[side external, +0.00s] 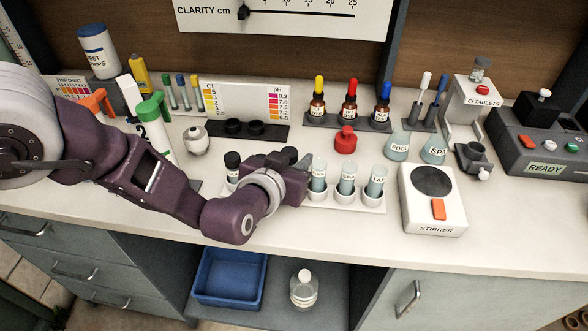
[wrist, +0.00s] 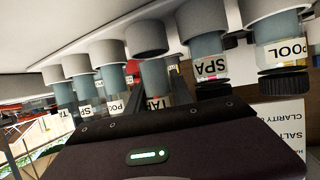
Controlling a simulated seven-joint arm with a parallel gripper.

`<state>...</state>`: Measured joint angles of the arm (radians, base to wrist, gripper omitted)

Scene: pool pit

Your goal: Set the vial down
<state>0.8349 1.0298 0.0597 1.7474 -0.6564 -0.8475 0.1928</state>
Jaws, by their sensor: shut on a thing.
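In the side view my gripper (side external: 298,162) is low over the white vial rack (side external: 372,207) on the bench and hides its middle. In the wrist view, which looks upside down, my fingers are shut on a vial labelled TAP (wrist: 155,76). A dark, empty-looking grey socket (wrist: 147,38) lies close to its foot; I cannot tell whether they touch. The held vial is hidden in the side view. Capped SPA (wrist: 208,68) and POOL (wrist: 282,52) vials stand on one side of it. Open POOL (side external: 319,176), SPA (side external: 347,177) and TAP (side external: 376,181) vials stand on the other.
A white stirrer (side external: 433,215) stands right of the rack. The bench front strip (side external: 330,240) is clear.

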